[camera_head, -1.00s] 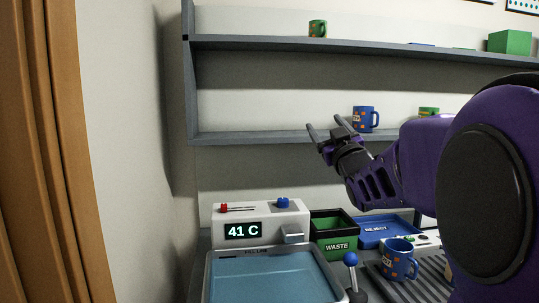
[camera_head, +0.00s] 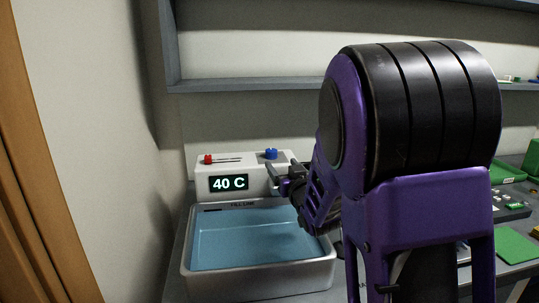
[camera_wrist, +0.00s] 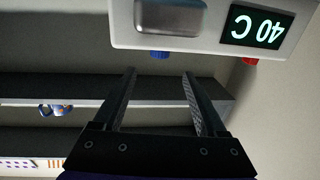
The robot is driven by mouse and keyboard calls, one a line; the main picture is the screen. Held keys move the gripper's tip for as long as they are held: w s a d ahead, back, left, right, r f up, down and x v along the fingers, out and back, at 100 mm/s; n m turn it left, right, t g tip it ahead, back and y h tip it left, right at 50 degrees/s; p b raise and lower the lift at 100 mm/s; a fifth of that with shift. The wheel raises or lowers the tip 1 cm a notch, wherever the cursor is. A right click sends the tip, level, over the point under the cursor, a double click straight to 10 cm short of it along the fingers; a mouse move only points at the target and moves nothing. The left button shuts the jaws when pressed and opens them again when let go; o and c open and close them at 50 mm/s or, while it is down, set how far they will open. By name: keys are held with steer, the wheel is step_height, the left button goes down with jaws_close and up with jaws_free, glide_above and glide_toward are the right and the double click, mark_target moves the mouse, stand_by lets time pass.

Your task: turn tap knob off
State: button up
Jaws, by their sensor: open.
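The blue tap knob (camera_head: 271,154) sits on top of the white tap unit (camera_head: 203,187), right of a red slider knob (camera_head: 208,159). The unit's display (camera_head: 228,183) reads 40 C. In the upside-down wrist view the blue knob (camera_wrist: 160,55) shows just beyond and between my fingertips, partly hidden by the unit's body. My gripper (camera_head: 271,177) is open and empty, in front of the unit's right part. The grey spout (camera_wrist: 170,17) shows in the wrist view; in the head view my arm hides it.
A grey basin (camera_head: 205,283) of blue water stands in front of the unit, with my wrist over its right side. A shelf (camera_head: 240,86) runs along the wall above. My arm hides much of the counter to the right; green trays (camera_head: 515,245) show beyond it.

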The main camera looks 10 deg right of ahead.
mark_target(273, 153)
steer(key=w, duration=0.6)
steer(key=w+a, duration=0.1)
steer(key=w, duration=0.1)
steer(key=shift+w, duration=0.4)
steer(key=shift+d, duration=0.1)
jaws_close()
